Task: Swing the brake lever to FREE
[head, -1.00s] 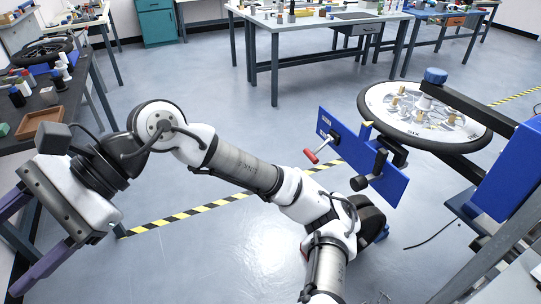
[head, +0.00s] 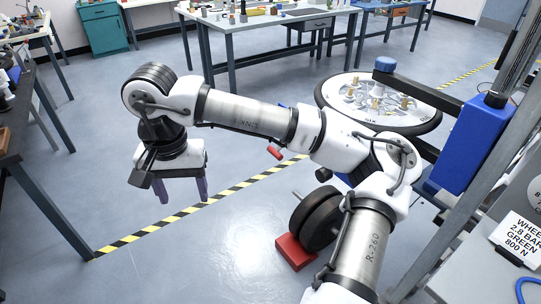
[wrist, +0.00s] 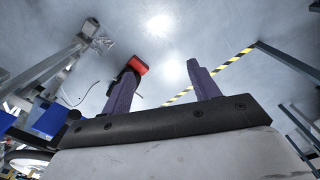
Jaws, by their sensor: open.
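The brake lever's red grip (head: 274,153) shows in the head view just below my forearm. Its blue panel (head: 284,106) is mostly hidden behind my arm, so the lever's pivot and any FREE marking cannot be seen. The spoked wheel (head: 430,120) lies flat on its stand behind and to the right of the panel. My gripper (head: 181,192) points downward, left of the lever and well apart from it. Its two purple fingers are spread and empty; they also show in the wrist view (wrist: 162,70).
Black discs (head: 316,217) on a red base (head: 296,252) stand on the floor below my arm. A blue box (head: 468,143) on a post is at right. A dark bench (head: 35,165) edges the left. Open floor with a striped line (head: 215,196) lies between.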

